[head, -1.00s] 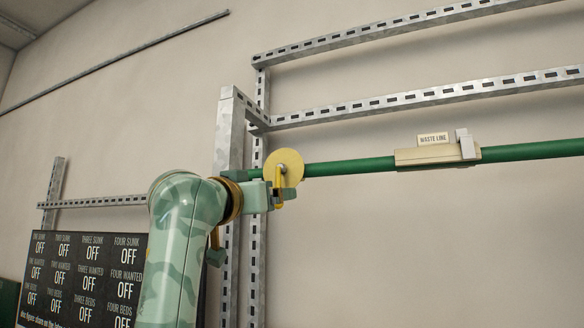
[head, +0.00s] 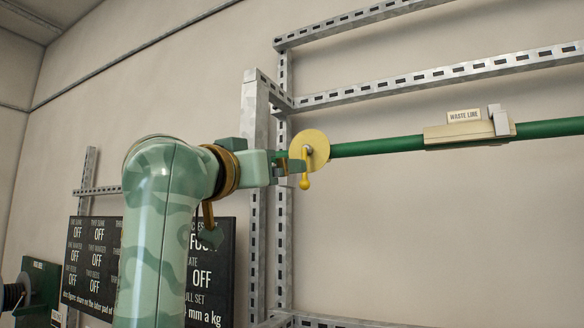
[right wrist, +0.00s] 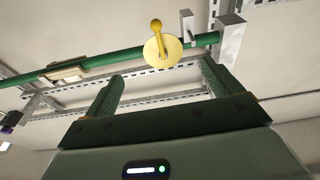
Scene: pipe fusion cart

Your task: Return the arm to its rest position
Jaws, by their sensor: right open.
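My right gripper (head: 297,164) is open beside the yellow disc (head: 315,147) at the left end of the green pipe (head: 380,146). In the head view its fingers overlap the disc's left edge. The disc's yellow handle (head: 304,181) hangs down, with a rounded knob at its end. In the right wrist view the disc (right wrist: 163,51) and handle (right wrist: 156,27) lie beyond the open fingertips (right wrist: 162,70), with nothing between the fingers. My left gripper is not in view.
A cream clamp labelled WASTE LINE (head: 468,131) holds the pipe. Slotted metal rails (head: 440,78) and an upright post (head: 256,125) stand near the wall. A dark board (head: 92,262) is behind my arm. A green machine (head: 40,285) is at lower left.

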